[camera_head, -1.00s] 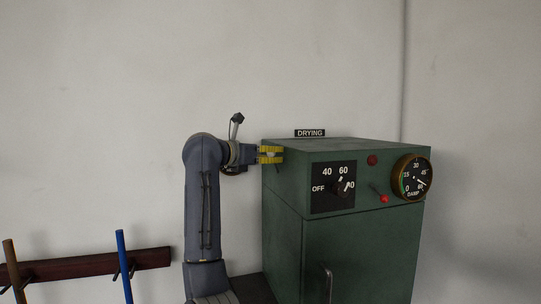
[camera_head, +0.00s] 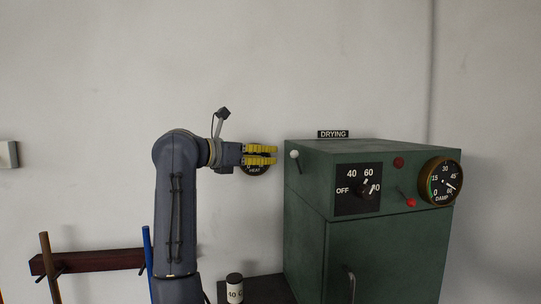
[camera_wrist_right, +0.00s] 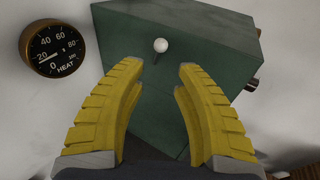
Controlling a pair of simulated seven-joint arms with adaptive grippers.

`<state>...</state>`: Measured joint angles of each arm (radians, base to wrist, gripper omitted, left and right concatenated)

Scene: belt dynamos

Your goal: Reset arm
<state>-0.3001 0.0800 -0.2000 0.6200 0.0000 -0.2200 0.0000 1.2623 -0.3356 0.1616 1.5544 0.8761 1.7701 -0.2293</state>
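My right gripper (camera_head: 276,155) has yellow ribbed fingers. It stands to the left of the green drying cabinet (camera_head: 375,245), at the height of its upper part, and points right. In the right wrist view the fingers (camera_wrist_right: 160,75) are apart with nothing between them. A white-knobbed lever (camera_head: 295,155) is on the cabinet's left side; its white ball (camera_wrist_right: 160,45) shows beyond the open fingertips, apart from them. My left gripper is not in view.
The cabinet front has a temperature dial (camera_head: 360,190), a red-knobbed lever (camera_head: 410,202) and a damp gauge (camera_head: 441,182). A heat gauge (camera_wrist_right: 52,48) is on the wall. A wooden rack (camera_head: 95,261) is at left; a dark cylinder with a white label (camera_head: 235,288) stands by the cabinet.

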